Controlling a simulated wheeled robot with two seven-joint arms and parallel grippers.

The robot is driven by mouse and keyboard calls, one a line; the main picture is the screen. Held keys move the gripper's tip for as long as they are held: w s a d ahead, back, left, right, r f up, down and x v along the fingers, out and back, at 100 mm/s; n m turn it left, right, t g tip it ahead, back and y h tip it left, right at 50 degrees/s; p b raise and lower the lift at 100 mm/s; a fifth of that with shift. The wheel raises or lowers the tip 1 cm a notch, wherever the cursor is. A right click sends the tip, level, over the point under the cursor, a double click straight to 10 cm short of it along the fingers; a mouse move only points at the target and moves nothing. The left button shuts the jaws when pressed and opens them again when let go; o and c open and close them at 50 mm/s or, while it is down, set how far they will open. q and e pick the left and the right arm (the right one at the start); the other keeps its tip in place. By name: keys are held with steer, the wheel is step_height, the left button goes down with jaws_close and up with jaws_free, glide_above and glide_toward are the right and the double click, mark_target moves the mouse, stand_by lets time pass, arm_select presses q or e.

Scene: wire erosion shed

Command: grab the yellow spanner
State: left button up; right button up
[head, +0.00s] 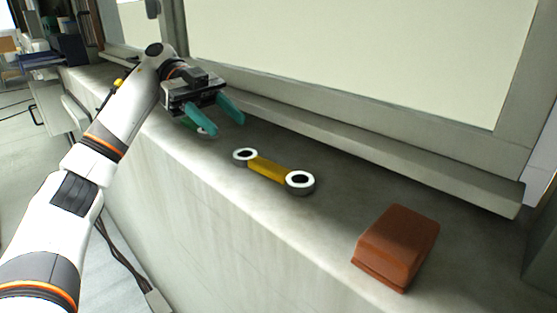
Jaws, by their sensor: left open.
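The yellow spanner (268,169) lies flat on the grey ledge. It has a yellow shank and a pale ring at each end, the nearer ring at its right. My left gripper (225,120) is open, with teal fingers, above the ledge beyond the spanner's far left ring. It is apart from the spanner and nothing shows between its fingers. My right gripper is not in the head view.
A red-brown block (396,246) sits on the ledge (300,226) to the right of the spanner. A small green and pale object (205,130) lies partly hidden under my left gripper. A window frame (380,150) runs along the ledge's back. The ledge around the spanner is clear.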

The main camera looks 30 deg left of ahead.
arm_select(q)
glide_toward(268, 164)
steer(key=shift+x, duration=1.2)
steer(key=shift+w+d+f+p, duration=0.1)
steer(key=shift+d+f+p, duration=0.25)
steer(key=shift+d, duration=0.1)
steer(key=shift+d+f, duration=0.1)
steer(key=shift+d, duration=0.2)
steer(key=x, duration=0.1)
steer(key=p+x, duration=0.1)
steer(key=x, duration=0.1)
steer(key=shift+s+d, duration=0.25)
steer(key=shift+s, duration=0.15)
steer(key=shift+d+f, duration=0.1)
steer(key=shift+d, duration=0.2)
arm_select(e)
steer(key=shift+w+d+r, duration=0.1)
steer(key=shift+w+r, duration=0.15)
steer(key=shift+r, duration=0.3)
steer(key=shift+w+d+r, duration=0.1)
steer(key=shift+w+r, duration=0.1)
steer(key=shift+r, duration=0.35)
arm_select(q)
steer(key=shift+c, duration=0.2)
jaws_close()
